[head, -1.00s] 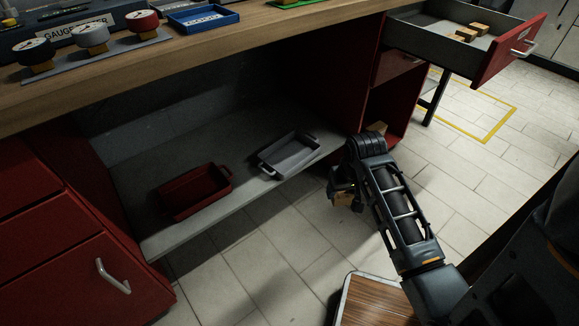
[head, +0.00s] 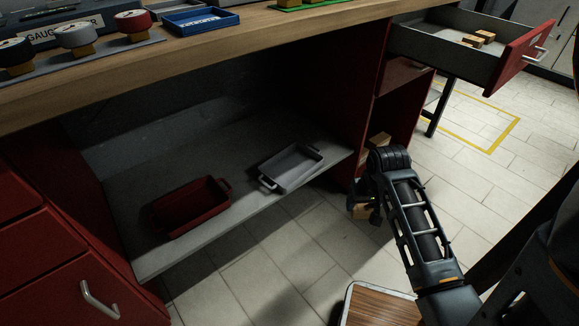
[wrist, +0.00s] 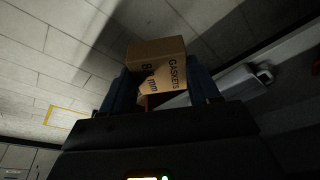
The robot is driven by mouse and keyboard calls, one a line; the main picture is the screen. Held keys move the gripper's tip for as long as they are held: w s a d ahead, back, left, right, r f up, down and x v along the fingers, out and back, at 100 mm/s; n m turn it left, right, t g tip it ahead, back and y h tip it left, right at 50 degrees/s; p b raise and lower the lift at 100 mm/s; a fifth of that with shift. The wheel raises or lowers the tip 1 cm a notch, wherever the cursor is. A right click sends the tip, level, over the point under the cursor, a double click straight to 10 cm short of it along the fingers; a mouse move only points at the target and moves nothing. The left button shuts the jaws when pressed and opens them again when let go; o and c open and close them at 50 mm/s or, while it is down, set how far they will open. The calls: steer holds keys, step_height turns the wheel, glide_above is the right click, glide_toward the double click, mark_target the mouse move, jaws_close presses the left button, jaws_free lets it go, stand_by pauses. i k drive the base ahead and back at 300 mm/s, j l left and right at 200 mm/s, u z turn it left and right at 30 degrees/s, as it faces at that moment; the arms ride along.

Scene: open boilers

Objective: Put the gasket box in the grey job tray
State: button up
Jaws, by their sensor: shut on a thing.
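The gasket box (wrist: 157,65) is a small cardboard box with dark "GASKETS" print, held between the two fingers of my gripper (wrist: 162,92) in the wrist view. In the head view my gripper (head: 362,200) hangs over the floor at the right end of the lower shelf, apart from the trays, and the box (head: 361,212) shows only in part below it. The grey job tray (head: 291,168) sits on the shelf to the left of my gripper. It looks empty.
A dark red tray (head: 192,207) stands left of the grey one on the shelf (head: 160,255). The worktop (head: 250,42) overhangs the shelf. An open drawer (head: 440,44) holds small boxes. A wood-topped surface (head: 378,306) is below my arm. Another box (head: 380,140) sits in the red cubby.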

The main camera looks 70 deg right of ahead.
mark_target(291, 169)
steer(key=i+l, duration=0.15)
steer(key=l, duration=0.2)
steer(key=i+l, duration=0.2)
steer(key=l, duration=0.15)
steer(key=i+l, duration=0.15)
steer(key=l, duration=0.25)
